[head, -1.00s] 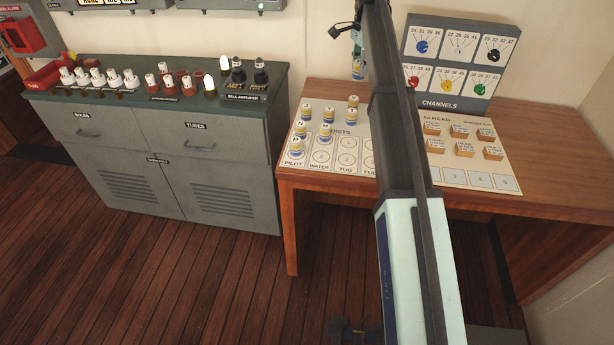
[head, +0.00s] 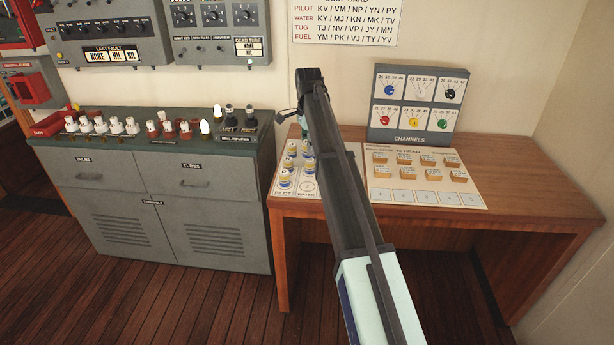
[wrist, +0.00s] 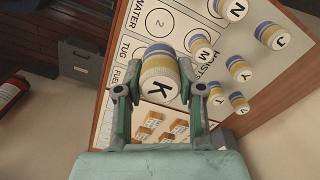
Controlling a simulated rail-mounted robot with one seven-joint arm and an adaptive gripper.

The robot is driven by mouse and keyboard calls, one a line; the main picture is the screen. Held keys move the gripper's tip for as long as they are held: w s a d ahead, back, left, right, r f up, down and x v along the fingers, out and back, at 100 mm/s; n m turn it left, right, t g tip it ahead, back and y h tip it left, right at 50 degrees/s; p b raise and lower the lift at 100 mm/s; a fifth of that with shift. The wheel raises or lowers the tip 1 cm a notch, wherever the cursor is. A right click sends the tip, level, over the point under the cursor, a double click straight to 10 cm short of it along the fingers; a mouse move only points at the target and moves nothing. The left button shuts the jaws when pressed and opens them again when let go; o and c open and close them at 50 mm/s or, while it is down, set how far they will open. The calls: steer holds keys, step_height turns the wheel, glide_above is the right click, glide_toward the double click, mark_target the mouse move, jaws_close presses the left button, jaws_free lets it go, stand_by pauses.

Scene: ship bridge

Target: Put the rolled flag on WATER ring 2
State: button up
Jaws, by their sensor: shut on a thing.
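My gripper (wrist: 160,92) is shut on a rolled flag (wrist: 160,80), a white roll with blue and yellow bands and a black K on its end, in the wrist view. It is held above the hoists sheet (wrist: 190,16), which has printed rings and the labels WATER, TUG and FUEL. An empty ring (wrist: 158,20) shows past the roll, near the WATER label. In the head view, a WATER ring (head: 306,187) shows empty at the sheet's front, left of my arm. My arm hides the gripper, the held roll and much of the sheet there.
Several other rolls stand on the sheet, including M (wrist: 200,46), N (wrist: 233,9) and J (wrist: 276,39); one (head: 285,181) is above the PILOT label. A channels panel (head: 415,104) and a card with small blocks (head: 470,196) are on the desk's right. A grey cabinet (head: 160,220) stands left.

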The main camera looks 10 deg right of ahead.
step_height(320, 180, down, 12)
steer(key=shift+f+p, duration=0.2)
steer(key=shift+p, duration=0.8)
steer(key=shift+f, duration=0.1)
steer(key=o, duration=1)
step_height(320, 180, up, 11)
steer(key=shift+r+b, duration=0.15)
steer(key=shift+b, duration=0.9)
steer(key=shift+r, duration=0.45)
